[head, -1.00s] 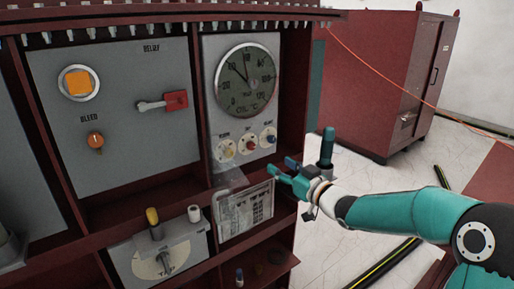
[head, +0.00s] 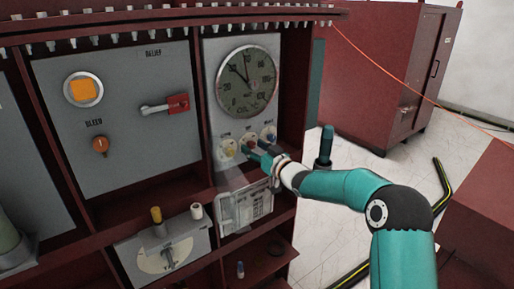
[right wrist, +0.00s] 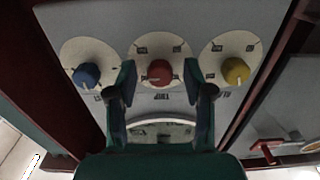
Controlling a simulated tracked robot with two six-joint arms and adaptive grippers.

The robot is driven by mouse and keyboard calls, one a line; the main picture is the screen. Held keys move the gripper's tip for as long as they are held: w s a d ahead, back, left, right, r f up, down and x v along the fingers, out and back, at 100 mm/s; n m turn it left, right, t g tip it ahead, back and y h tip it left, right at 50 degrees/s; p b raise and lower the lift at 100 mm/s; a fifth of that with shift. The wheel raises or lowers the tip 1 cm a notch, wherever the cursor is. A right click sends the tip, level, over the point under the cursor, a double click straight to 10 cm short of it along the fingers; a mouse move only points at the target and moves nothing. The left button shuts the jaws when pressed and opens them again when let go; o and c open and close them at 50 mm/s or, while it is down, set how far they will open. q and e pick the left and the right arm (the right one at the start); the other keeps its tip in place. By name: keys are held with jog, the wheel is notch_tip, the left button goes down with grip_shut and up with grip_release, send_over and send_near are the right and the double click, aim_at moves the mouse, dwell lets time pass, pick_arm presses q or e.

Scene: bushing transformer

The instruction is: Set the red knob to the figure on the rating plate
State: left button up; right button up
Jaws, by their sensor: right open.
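The red knob (right wrist: 159,73) sits on a pale round dial between the blue knob (right wrist: 87,74) and the yellow knob (right wrist: 235,70) in the right wrist view. In the head view the red knob is mostly covered by my right gripper (head: 257,153). The gripper is open, its two fingers either side of the red knob in the right wrist view; I cannot tell whether they touch it. The rating plate (head: 262,203) is a pale printed sheet below the knobs; its figures are too small to read. My left gripper is not in view.
A large round gauge (head: 247,80) is above the knobs. A teal post (head: 326,145) stands right of the gripper. A red cabinet (head: 385,75) stands behind.

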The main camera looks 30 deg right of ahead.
jog(key=shift+c, duration=0.2)
grip_shut()
jog(key=shift+d, duration=0.1)
jog(key=shift+f+n+b, duration=0.1)
jog(key=shift+n+b, duration=4.1)
jog(key=shift+n, duration=0.2)
